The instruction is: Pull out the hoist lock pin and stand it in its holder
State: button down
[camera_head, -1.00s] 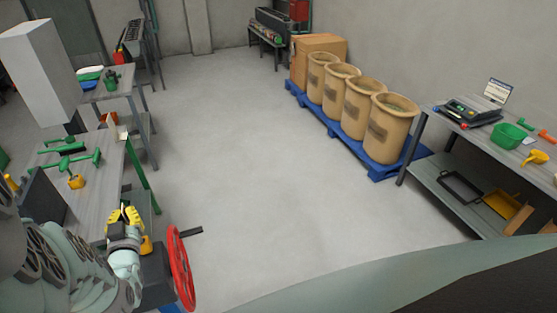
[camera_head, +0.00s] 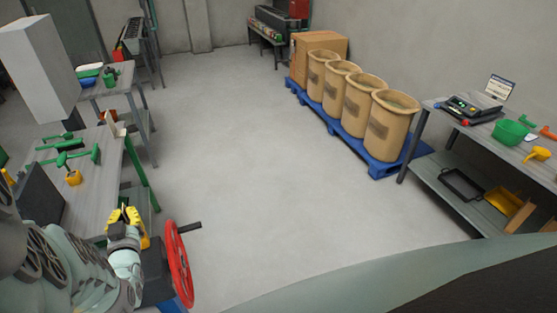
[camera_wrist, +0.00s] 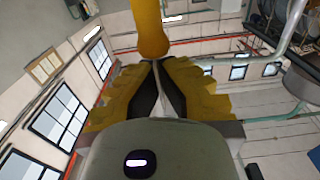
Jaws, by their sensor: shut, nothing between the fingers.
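My gripper (camera_head: 126,214) has yellow fingers and is at the lower left of the head view, beside the red handwheel. In the wrist view my gripper (camera_wrist: 157,66) is shut and empty, its fingertips together. A yellow-orange rounded piece (camera_wrist: 152,28) is just beyond the tips, near or touching them; I cannot tell which, nor whether it is the lock pin. An orange-yellow part also shows behind my gripper in the head view (camera_head: 145,241). A small yellow block (camera_head: 73,178) stands on the left bench below a green handle; I cannot tell whether it is the holder.
The red handwheel (camera_head: 178,265) with its dark crank handle stands right of my gripper. The left bench (camera_head: 97,178) carries green-handled parts. Barrels (camera_head: 392,125) on a blue pallet and a right workbench (camera_head: 455,190) stand across the open floor (camera_head: 270,190).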

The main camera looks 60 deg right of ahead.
jog(key=shift+f, duration=0.4)
jog(key=c, duration=1.7)
grip_release()
jog(key=o, duration=0.6)
jog(key=shift+o, duration=0.2)
jog(key=shift+s, duration=0.1)
jog(key=shift+s+a+f, duration=0.1)
jog(key=shift+s+a, duration=0.25)
jog(key=shift+s, duration=0.15)
jog(key=v, duration=0.4)
jog(key=shift+s+a, duration=0.2)
jog(key=shift+s, duration=0.05)
jog(key=shift+v, duration=2.95)
